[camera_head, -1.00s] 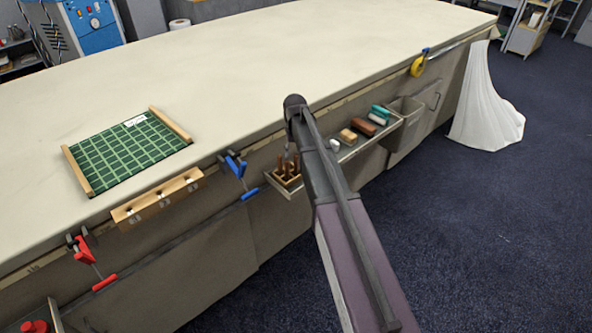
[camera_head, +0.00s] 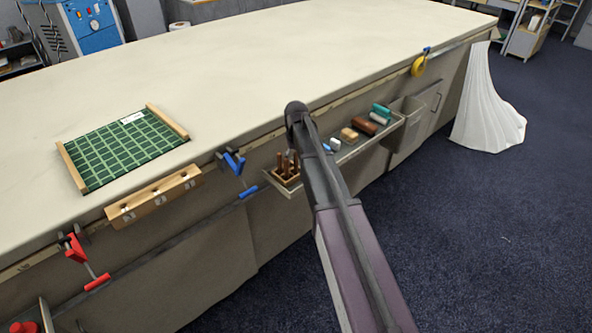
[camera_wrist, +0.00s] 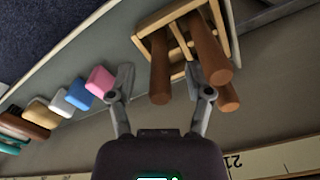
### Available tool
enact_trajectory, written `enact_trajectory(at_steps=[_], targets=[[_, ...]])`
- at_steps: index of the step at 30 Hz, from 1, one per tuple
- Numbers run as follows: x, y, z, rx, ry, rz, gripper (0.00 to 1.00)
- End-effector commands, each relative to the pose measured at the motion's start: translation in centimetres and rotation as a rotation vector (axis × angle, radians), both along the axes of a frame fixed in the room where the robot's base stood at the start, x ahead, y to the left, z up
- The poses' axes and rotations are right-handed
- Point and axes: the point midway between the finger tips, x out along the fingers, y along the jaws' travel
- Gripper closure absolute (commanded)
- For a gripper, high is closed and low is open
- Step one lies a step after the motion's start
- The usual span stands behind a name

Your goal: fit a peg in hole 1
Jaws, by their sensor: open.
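Several brown cylindrical pegs stand in a small wooden rack (camera_head: 284,181) on the table's side ledge. In the wrist view the rack (camera_wrist: 181,14) is at the top. One peg (camera_wrist: 160,75) shows between the spread fingertips of my gripper (camera_wrist: 158,73), with visible space on both sides. Two more pegs (camera_wrist: 208,52) stand to the right, past the right finger. My gripper is open and holds nothing. In the head view my arm hides it. A wooden block with holes (camera_head: 154,199) is fixed along the table edge; its labels are too small to read.
A blue clamp (camera_head: 233,163) sits between block and rack, and a red clamp (camera_head: 76,250) is left of the block. Small coloured blocks (camera_head: 362,126) lie along the ledge beside the rack. A green mat (camera_head: 125,150) lies on the otherwise clear tabletop (camera_head: 300,55).

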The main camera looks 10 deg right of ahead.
Motion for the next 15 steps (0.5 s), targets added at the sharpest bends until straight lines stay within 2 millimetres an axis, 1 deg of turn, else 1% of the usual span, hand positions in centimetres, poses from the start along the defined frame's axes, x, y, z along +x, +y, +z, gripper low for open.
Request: enact_trajectory(at_steps=[1, 6, 15], targets=[[0.02, 0.0, -0.76, 0.0, 0.0, 0.0, 0.35], [0.03, 0.01, -1.49, 0.0, 0.0, 0.0, 0.35], [0.03, 0.01, -1.58, 0.0, 0.0, 0.0, 0.35]])
